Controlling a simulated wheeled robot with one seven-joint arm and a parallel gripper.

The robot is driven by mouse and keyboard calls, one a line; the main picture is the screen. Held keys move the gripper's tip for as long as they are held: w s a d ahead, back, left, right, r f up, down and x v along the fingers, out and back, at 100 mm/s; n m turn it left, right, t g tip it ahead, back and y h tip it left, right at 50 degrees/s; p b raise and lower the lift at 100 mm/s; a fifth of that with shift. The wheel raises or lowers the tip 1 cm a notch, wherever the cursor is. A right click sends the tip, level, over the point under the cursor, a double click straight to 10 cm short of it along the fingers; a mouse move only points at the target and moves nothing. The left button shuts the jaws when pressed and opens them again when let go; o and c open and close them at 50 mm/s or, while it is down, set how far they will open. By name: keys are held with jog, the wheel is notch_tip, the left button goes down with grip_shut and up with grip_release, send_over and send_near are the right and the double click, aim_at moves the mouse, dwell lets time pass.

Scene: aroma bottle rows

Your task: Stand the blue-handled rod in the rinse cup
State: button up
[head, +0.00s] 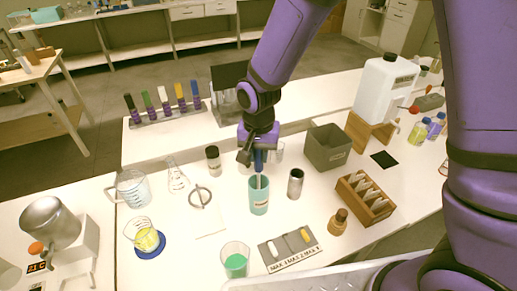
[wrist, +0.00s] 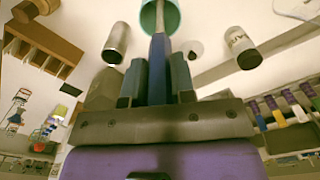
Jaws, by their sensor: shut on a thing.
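My gripper (head: 258,152) points down over the teal cup, shut on the blue handle of the rod (head: 258,161). In the wrist view the blue handle (wrist: 158,65) sits between the two fingers of my gripper (wrist: 157,80). The rod's pale shaft points down at the cup's mouth; its lower end is hidden, so I cannot tell how deep it reaches. The teal cup (head: 259,198), taken as the rinse cup, stands upright on the white table with a label on its front. Its rim also shows in the wrist view (wrist: 147,18).
A dark metal cylinder (head: 295,183) stands right of the cup, and a metal ring (head: 199,197) stands left. A beaker of green liquid (head: 235,262) and a grey tray (head: 274,257) are in front. A grey bin (head: 327,148) and a wooden card box (head: 365,201) are at right.

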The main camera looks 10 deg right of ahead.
jog(key=shift+f, duration=0.15)
jog(key=o, duration=0.9)
notch_tip(320, 180, up, 11)
jog(key=shift+f, duration=0.1)
dwell(0.8)
